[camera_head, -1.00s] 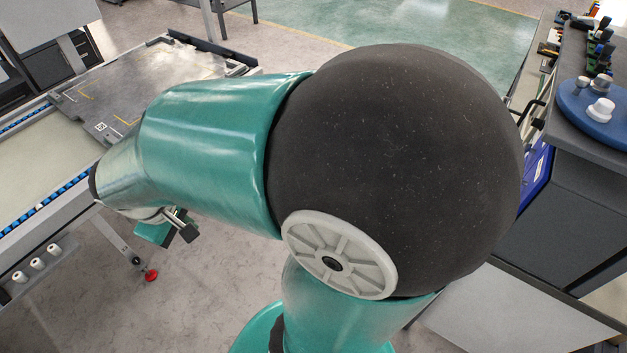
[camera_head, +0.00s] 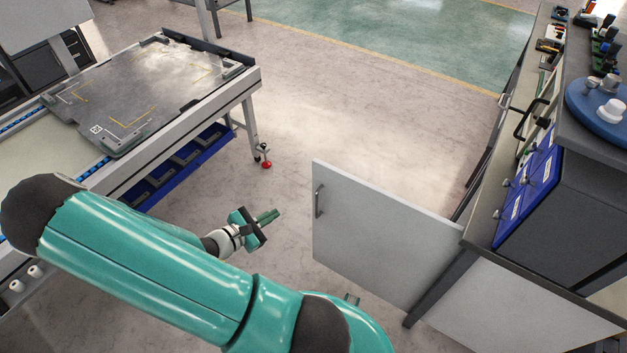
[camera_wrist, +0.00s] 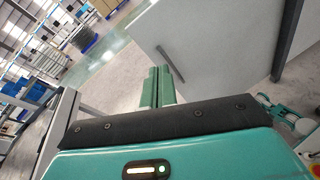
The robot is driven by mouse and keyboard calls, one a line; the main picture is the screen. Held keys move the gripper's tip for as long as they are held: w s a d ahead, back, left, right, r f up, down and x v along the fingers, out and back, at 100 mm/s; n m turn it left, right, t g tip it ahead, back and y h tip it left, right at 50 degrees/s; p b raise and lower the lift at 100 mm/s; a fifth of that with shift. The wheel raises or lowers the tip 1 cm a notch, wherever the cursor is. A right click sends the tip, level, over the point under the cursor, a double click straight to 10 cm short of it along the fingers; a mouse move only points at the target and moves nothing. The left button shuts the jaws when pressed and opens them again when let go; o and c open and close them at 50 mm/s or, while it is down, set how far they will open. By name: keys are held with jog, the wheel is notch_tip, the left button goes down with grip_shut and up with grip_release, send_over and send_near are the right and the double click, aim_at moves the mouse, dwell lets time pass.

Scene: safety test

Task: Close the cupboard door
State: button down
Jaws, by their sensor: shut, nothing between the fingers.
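The cupboard door (camera_head: 375,245) is a light grey panel standing open, swung out from the cabinet on the right. Its metal handle (camera_head: 319,201) is near the free left edge. The door also fills the upper right of the wrist view (camera_wrist: 215,50), with its handle (camera_wrist: 170,62) showing there. My gripper (camera_head: 268,217) is left of the door's free edge, apart from it. Its green fingers (camera_wrist: 157,86) are together and empty in the wrist view, pointing past the handle side of the door. The cupboard's inside is hidden in the head view.
A workbench (camera_head: 250,88) with a metal plate stands at the upper left, blue bins (camera_head: 180,165) beneath it. The cabinet (camera_head: 565,190) on the right carries blue drawers and a blue round base (camera_head: 600,105). Open floor (camera_head: 370,110) lies between them.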

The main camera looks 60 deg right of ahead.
aim_at(319, 174)
jog(key=s+d+f+n+t+h, duration=0.1)
jog(key=d+n, duration=0.1)
jog(key=d, duration=0.4)
jog(key=s+d+f+n+t+h, duration=0.1)
jog(key=d+f+n, duration=0.1)
jog(key=d, duration=0.5)
jog(key=s+d+f+n+t+h, duration=0.1)
jog(key=s+d+n, duration=0.1)
jog(key=d, duration=0.4)
jog(key=shift+s+d+f+n, duration=0.1)
jog(key=shift+d+f+n, duration=0.1)
jog(key=shift+n, duration=0.1)
jog(key=shift+d, duration=0.35)
jog(key=shift+d, duration=0.15)
